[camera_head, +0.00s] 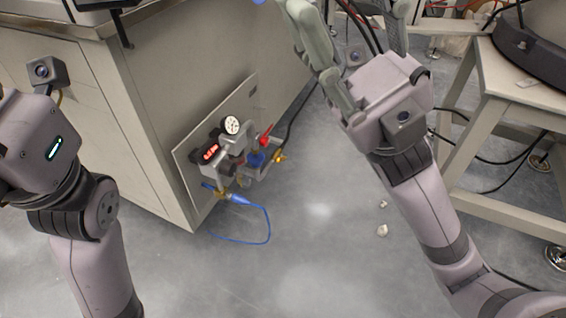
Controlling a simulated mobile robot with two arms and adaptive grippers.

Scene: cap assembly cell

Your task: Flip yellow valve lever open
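A valve and gauge assembly is fixed to a light panel (190,160) low on the cabinet's side. It has a white round gauge (232,125), a red-lit display (210,151), a red handle (265,136) and a blue part (256,159). A small yellow-brass piece (280,157) sticks out at its right; whether this is the yellow lever, and its position, is too small to tell. My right gripper (348,14) is open, its fingers wide apart at the top, apart from the assembly in the picture. My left wrist shows at the left edge; its gripper is out of view.
A blue hose (268,226) loops from the assembly near the floor. A black cable (296,120) runs from its right side. A beige stand (500,95) is at the right. Two small pale bits (382,230) lie on the open grey floor (320,250).

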